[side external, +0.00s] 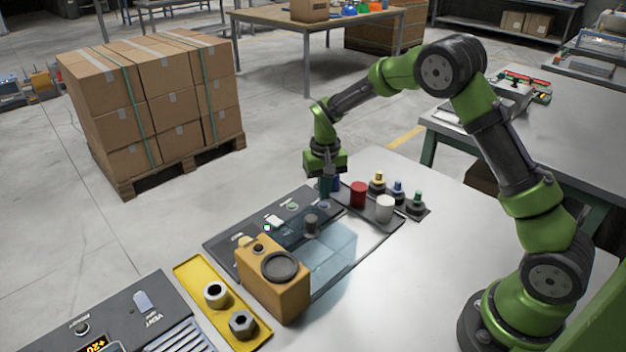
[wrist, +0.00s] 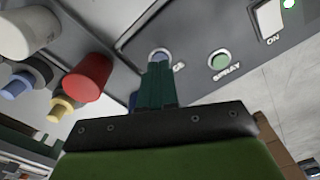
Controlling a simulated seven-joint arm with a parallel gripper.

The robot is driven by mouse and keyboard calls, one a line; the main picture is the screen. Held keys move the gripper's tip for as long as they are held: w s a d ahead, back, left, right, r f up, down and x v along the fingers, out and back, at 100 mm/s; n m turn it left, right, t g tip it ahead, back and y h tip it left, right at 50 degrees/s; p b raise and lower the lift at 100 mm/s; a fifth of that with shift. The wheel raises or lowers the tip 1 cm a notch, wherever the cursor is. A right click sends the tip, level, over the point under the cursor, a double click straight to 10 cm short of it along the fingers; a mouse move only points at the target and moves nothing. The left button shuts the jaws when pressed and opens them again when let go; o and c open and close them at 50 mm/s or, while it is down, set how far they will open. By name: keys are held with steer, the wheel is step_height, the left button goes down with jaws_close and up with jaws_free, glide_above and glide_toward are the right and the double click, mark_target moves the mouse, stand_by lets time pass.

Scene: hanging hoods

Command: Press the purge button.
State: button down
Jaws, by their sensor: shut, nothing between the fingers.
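The purge button is a blue-grey round button (wrist: 160,55) in a grey panel, and only the end "GE" of its label shows. It also shows in the side view (side external: 324,205), just below my gripper (side external: 326,194). In the wrist view my gripper (wrist: 158,70) has its fingers shut together and empty. The fingertips overlap the near edge of the button and hide part of it. I cannot tell whether they touch it.
A green SPRAY button (wrist: 220,61) and a white ON switch (wrist: 269,20) share the panel. A red cylinder (side external: 358,194) and a white cylinder (side external: 385,208) stand close by. A yellow box (side external: 290,297) stands at the panel's near end, beside a clear bluish cover (side external: 335,250).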

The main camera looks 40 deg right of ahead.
steer(key=shift+f, duration=0.2)
steer(key=shift+f, duration=0.9)
steer(key=shift+r, duration=3.55)
jaws_free()
